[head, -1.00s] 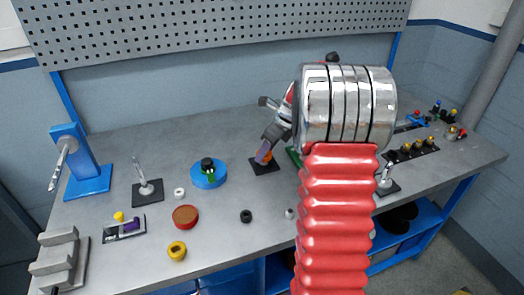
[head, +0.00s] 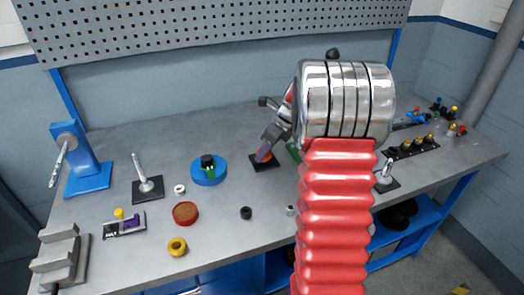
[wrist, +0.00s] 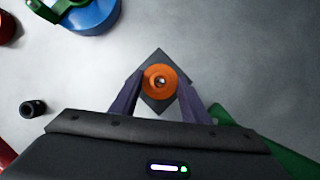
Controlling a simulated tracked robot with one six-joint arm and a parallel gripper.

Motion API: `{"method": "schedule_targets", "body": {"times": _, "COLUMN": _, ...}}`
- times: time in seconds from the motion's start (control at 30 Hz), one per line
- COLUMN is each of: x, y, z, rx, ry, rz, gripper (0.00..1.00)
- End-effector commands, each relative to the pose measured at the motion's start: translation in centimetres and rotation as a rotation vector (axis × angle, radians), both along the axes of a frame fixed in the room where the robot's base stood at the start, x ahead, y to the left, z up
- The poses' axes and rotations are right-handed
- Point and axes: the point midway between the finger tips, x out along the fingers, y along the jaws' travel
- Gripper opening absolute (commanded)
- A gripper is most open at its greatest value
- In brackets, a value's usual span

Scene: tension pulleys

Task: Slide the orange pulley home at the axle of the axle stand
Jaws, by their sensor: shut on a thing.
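The orange pulley (wrist: 152,88) sits between the two purple fingers of my gripper (wrist: 160,92) in the wrist view, and the gripper is shut on it. A metallic axle tip shows in the pulley's hole. The dark square base of the axle stand (wrist: 161,56) lies beneath, its corners showing around the pulley. In the head view, my gripper (head: 266,148) is over that dark base (head: 266,166), with only a bit of orange visible. How far down the axle the pulley sits cannot be told, as the fingers and arm hide it.
A green part (wrist: 262,142) lies close at the right in the wrist view. A black ring (head: 246,213), a blue disc (head: 209,176), a red-brown disc (head: 185,213) and a yellow ring (head: 177,247) lie to the left. Another axle post (head: 147,188) stands farther left.

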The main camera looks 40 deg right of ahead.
Motion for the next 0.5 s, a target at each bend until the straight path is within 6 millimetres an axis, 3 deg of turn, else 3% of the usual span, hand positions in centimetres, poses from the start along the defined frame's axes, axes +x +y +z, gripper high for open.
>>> {"method": "schedule_targets", "body": {"times": 0.47, "x": -0.02, "y": 0.01, "z": -0.19, "rx": 0.000, "ry": 0.001, "rz": 0.000, "gripper": 0.14}}
{"method": "schedule_targets", "body": {"times": 0.5, "x": -0.02, "y": 0.01, "z": -0.21, "rx": 0.000, "ry": 0.001, "rz": 0.000, "gripper": 0.43}}
